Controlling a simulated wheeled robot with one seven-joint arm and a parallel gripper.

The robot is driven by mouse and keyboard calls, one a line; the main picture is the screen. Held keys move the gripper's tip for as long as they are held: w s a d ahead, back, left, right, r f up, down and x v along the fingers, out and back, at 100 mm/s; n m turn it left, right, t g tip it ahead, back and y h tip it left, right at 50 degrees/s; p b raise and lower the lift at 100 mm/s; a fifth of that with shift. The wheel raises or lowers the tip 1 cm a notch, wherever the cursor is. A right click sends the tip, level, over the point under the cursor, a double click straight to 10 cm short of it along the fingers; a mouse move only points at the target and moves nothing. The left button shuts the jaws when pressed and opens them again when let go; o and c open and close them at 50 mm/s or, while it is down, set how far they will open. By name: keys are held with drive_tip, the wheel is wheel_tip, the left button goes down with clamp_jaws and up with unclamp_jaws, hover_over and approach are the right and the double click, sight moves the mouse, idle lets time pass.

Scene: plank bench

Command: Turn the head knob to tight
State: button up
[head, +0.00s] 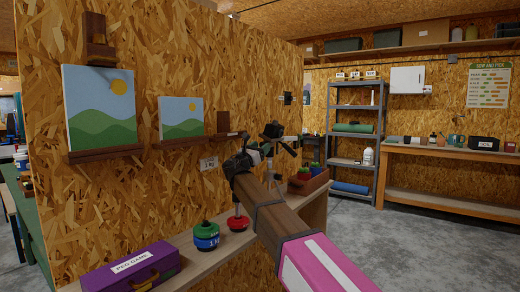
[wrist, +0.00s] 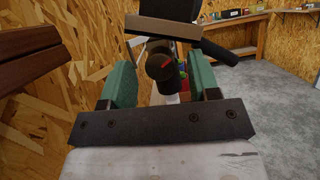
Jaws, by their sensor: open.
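In the wrist view, the head knob (wrist: 160,66) is a round black knob with a red mark on its face. It sits under a dark plate (wrist: 155,27), with a black handle (wrist: 220,52) slanting off to the right. My gripper (wrist: 164,76) is open, its two green fingers left and right of the knob, with visible gaps on both sides. In the head view, the black tripod head (head: 273,130) stands above the shelf, just beyond the end of my arm. The knob cannot be made out there, and my fingers are mostly hidden.
Small picture ledges jut from the wall at left. Grey floor (head: 410,225) is clear at right.

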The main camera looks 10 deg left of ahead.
drive_tip(key=c, duration=0.9)
drive_tip(key=shift+c, duration=0.2)
drive_tip(key=shift+m, duration=0.6)
drive_tip(key=m+g+h, duration=0.1)
drive_tip(key=m+h, duration=0.1)
drive_tip(key=m, duration=0.1)
drive_tip(key=shift+a+m, duration=0.1)
drive_tip(key=shift+m, duration=0.2)
drive_tip(key=shift+m+g+h, duration=0.6)
drive_tip(key=shift+m+g, duration=0.4)
drive_tip(key=shift+m, duration=0.9)
drive_tip(key=o, duration=0.9)
drive_tip(key=shift+o, duration=0.2)
drive_tip(key=shift+a, duration=0.1)
